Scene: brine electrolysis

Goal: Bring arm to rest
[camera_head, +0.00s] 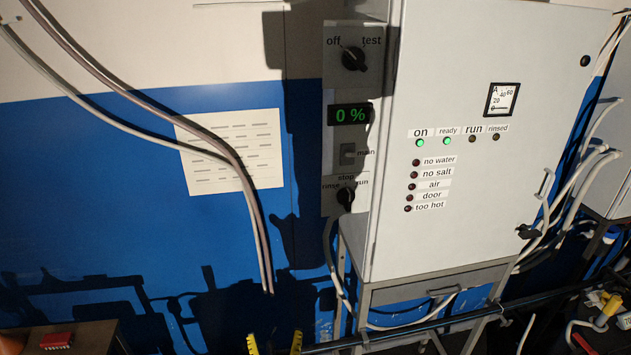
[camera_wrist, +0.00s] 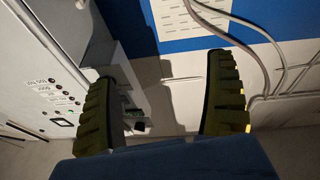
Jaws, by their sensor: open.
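My gripper (camera_head: 275,343) shows at the bottom edge of the head view, with only its two yellow fingertips in sight. In the wrist view my gripper (camera_wrist: 165,65) has both ribbed yellow fingers spread wide apart, with nothing between them. It is open and empty. Behind the gap are the wall and part of the control box. The rest of my arm is out of the head view, but its shadow falls on the blue wall.
A white cabinet (camera_head: 470,90) with "on" and "ready" lamps lit green stands at the right. Beside it a control panel has a display (camera_head: 350,115) reading "0 %". A paper sheet (camera_head: 225,130) and cables (camera_head: 150,105) are on the wall. A dark pipe (camera_head: 430,326) crosses low.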

